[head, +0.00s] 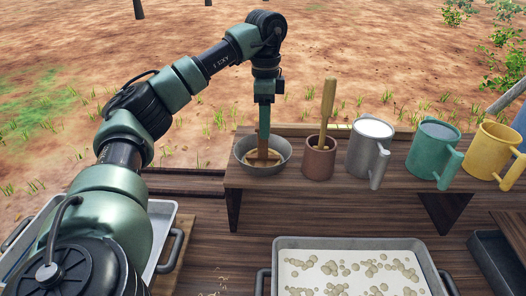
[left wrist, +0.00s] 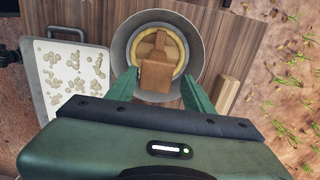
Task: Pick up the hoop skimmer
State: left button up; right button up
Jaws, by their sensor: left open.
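The hoop skimmer is a pale wooden ring with a brown wooden handle block (left wrist: 157,68). It rests inside a round grey metal bowl (head: 242,149) at the left end of a raised wooden shelf. It also shows in the head view (head: 259,160), partly hidden by my gripper. My left gripper (head: 263,150) points straight down over the bowl. In the left wrist view its two green fingers (left wrist: 160,88) are apart, with the handle block showing between them. Whether they touch it I cannot tell. My right gripper is not in view.
A brown pot (head: 319,161) with a wooden pestle-like stick stands just right of the bowl. Grey (head: 366,152), green (head: 431,153) and yellow (head: 487,152) mugs follow along the shelf. A metal tray (head: 345,243) with pale liquid and clumps lies in front, below.

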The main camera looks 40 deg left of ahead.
aim_at(264, 141)
pick_arm(q)
jog(key=shift+s+f, duration=0.2)
jog(key=shift+f, duration=0.25)
notch_tip(264, 141, down, 4)
jog(key=shift+s+d+r+p, duration=0.1)
jog(key=shift+s+r+p, duration=0.1)
jog(key=shift+p, duration=0.6)
jog(key=shift+w+f, duration=0.1)
jog(key=shift+f, duration=0.5)
grip_shut()
jog(key=shift+r, duration=0.1)
